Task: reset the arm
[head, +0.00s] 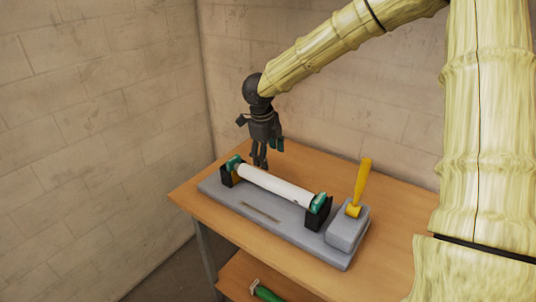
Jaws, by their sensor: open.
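My arm comes in from the upper right of the head view. My gripper (259,160) hangs at its end, pointing down, behind the left part of the laminator's white roller (275,186). It is open, with nothing seen between its fingers. I cannot tell its exact height above the table. The laminator has a grey base (224,190) and black end brackets with teal parts at both ends of the roller. A yellow lever (362,184) stands upright on a grey block (348,229) at its right end.
The laminator stands on a wooden table (384,238) in a corner of pale block walls. A lower shelf (245,271) holds a green-handled object (266,293), partly cut off by the frame. Bare tabletop lies right of the laminator.

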